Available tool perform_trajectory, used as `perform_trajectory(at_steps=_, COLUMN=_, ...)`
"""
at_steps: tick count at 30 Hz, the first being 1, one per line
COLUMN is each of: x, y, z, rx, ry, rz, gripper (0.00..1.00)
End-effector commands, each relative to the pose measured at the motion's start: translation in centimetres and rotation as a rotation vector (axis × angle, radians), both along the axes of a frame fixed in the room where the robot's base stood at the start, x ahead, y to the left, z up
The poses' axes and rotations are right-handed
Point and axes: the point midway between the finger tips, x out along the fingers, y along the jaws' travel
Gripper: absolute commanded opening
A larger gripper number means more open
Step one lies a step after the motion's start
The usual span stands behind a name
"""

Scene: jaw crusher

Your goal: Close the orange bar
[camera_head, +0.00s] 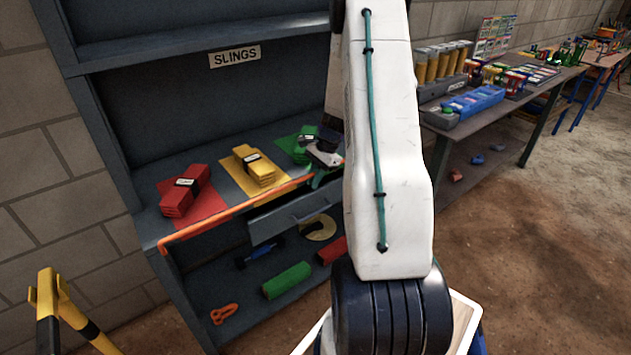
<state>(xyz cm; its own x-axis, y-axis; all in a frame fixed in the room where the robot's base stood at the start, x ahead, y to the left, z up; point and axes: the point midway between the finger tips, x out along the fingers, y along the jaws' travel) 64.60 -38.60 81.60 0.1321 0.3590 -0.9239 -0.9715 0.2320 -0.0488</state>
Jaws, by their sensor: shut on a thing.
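The orange bar (237,213) is a thin rod along the front of the shelf marked SLINGS. Its left end bends down at the shelf's left post, and its right end reaches my gripper. My gripper (317,178) is at that right end, at the shelf's front edge, and is shut on the bar. My white arm link hides part of the gripper and whatever lies to the right of it, including the right side of the shelf.
Red (186,191), yellow (254,166) and green (305,146) folded slings lie on the shelf behind the bar. A grey drawer front (295,215) juts out below it. A yellow-black barrier (50,300) stands at lower left. A workbench (500,105) stands at right, with open floor before it.

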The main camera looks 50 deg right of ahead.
Motion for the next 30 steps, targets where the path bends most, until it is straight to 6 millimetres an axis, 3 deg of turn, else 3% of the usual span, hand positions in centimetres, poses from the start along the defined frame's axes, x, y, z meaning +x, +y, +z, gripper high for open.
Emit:
perform_trajectory(at_steps=12, x=0.64, y=-0.03, z=0.03, rx=0.054, ry=0.215, rz=-0.001, gripper=0.00)
perform_trajectory(at_steps=30, x=0.77, y=-0.02, z=0.08, rx=0.066, ry=0.253, rz=-0.002, gripper=0.00)
